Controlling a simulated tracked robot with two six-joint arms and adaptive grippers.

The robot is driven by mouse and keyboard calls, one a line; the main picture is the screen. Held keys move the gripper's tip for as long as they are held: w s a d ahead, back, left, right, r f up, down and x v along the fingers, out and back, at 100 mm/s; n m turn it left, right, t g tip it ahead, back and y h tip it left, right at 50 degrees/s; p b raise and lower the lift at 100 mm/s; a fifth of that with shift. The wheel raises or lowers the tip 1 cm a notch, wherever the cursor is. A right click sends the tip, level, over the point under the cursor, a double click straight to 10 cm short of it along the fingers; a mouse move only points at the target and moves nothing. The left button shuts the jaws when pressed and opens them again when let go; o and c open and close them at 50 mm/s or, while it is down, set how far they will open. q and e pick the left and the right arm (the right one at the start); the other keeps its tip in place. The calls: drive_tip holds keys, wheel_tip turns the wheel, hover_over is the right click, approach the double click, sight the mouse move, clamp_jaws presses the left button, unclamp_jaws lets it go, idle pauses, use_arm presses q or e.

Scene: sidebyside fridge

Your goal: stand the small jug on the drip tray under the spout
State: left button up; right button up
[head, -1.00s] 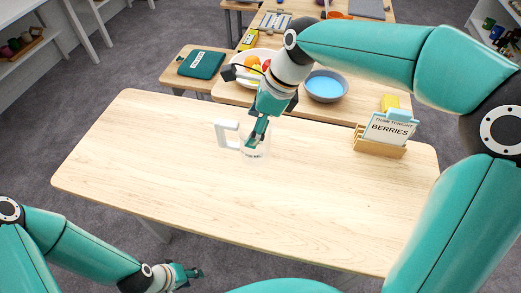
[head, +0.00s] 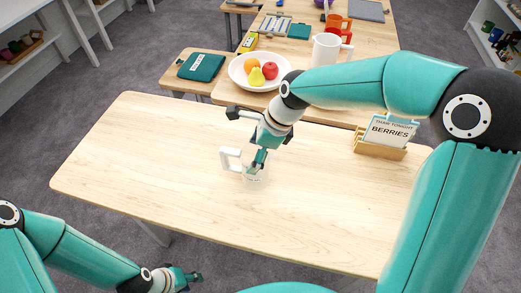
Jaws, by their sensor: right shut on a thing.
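The small jug is a clear vessel (head: 257,176) with a white handle (head: 229,158) on its left, over the middle of the near wooden table. My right gripper (head: 257,164) reaches down from above and is shut on the jug, its fingers partly covering it. The jug looks upright; I cannot tell whether its base touches the table. No drip tray or spout can be made out. My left gripper (head: 190,275) is low at the left, off the table's front edge and away from the jug; its finger opening is unclear.
A card holder (head: 380,150) reading "BERRIES" stands at the near table's (head: 150,160) back right. A fruit bowl (head: 236,72) and a white pitcher (head: 325,47) stand on the table behind. My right arm crosses the right side. The near table's left part is clear.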

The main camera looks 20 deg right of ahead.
drive_tip(key=o, duration=1.5)
drive_tip(key=shift+f, duration=0.1)
